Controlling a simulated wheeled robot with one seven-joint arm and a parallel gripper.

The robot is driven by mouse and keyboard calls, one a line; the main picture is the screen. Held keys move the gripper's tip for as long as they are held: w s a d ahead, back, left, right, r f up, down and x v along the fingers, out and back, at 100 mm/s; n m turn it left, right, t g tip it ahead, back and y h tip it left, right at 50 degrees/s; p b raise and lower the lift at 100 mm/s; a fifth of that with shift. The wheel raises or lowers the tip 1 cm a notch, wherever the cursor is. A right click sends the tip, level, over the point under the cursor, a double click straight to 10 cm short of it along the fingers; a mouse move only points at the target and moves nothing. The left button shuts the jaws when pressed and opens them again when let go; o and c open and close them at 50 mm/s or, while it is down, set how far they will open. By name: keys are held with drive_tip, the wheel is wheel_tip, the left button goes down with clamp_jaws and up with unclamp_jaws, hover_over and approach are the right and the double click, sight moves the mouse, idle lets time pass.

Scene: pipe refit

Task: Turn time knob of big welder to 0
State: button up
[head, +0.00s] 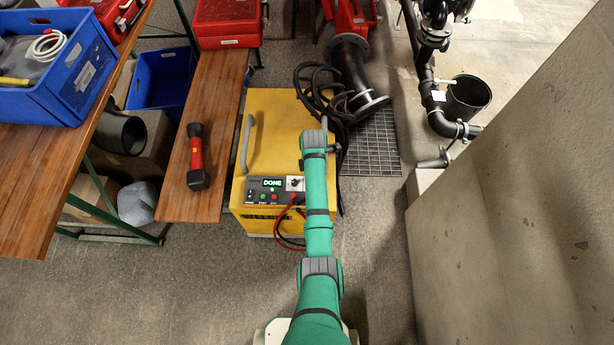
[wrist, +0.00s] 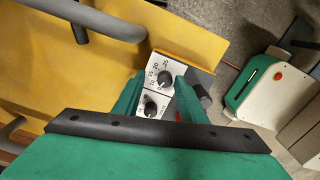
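The big welder (head: 285,115) is a yellow box on the floor. Its front panel has a green display reading DONE (head: 272,183), small buttons and a white dial plate (head: 294,183). In the wrist view are two dark knobs on white plates: an upper knob (wrist: 164,78) with a numbered scale and a lower knob (wrist: 151,109). I cannot tell which is the time knob, nor clearly what either points to. My gripper (wrist: 160,84) is open, its green fingers either side of the plates; contact cannot be told. In the head view my arm hides it.
Red and black cables (head: 286,226) hang at the welder's front. A grey handle (head: 246,145) stands on its top. A wooden bench (head: 215,130) with a red-black flashlight (head: 196,158) is on the left. A concrete wall (head: 510,190) bounds the right. Floor in front is clear.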

wheel_tip(320, 180, up, 11)
drive_tip(key=shift+s+a, duration=0.15)
drive_tip(key=shift+s, duration=0.05)
idle(0.3)
drive_tip(key=shift+r, duration=0.1)
